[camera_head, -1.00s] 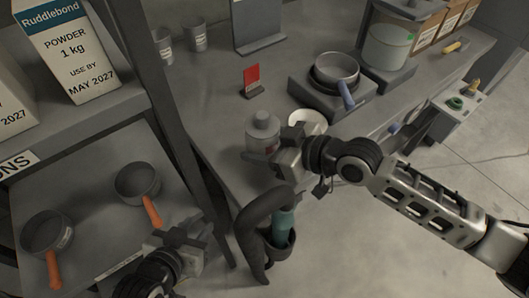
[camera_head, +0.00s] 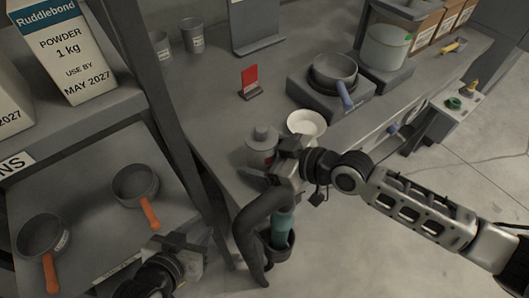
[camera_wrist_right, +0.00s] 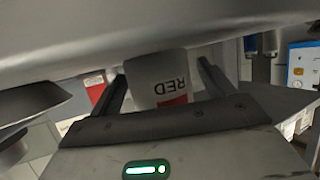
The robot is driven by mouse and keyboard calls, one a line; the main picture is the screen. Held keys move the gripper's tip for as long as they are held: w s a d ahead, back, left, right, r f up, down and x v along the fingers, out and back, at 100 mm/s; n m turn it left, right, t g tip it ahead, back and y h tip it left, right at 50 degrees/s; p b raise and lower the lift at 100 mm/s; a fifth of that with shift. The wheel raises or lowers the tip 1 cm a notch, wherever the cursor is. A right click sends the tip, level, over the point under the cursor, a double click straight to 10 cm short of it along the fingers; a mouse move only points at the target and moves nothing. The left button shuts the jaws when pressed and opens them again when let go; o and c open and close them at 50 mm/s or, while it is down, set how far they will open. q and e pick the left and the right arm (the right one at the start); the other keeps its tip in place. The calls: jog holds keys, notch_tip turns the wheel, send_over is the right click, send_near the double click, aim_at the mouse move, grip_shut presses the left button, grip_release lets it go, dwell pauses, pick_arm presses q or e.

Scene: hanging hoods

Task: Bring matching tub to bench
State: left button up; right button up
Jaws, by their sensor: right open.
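A pale grey tub with a knobbed lid (camera_head: 261,141) stands upright on the bench (camera_head: 215,120) near its front edge. In the right wrist view the tub (camera_wrist_right: 158,88) shows the upside-down word RED and a red patch. My right gripper (camera_head: 277,168) is open beside the tub in the head view. In the right wrist view its fingers (camera_wrist_right: 163,92) lie on either side of the tub's image; I cannot tell whether they touch it. My left gripper (camera_head: 178,256) is at the lower left, by the shelf with pans; its jaws are unclear.
A red card (camera_head: 250,76) stands behind the tub. A pan (camera_head: 335,68) sits on a hob farther right. Two orange-handled pans (camera_head: 135,183) (camera_head: 42,235) lie on the left shelf. A dark post (camera_head: 165,110) separates shelf and bench.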

jog(key=shift+r, duration=0.2)
jog(key=shift+s+d, duration=0.15)
jog(key=shift+d, duration=0.2)
jog(key=v, duration=1.1)
jog(key=shift+r+b, duration=0.2)
jog(key=shift+b, duration=0.25)
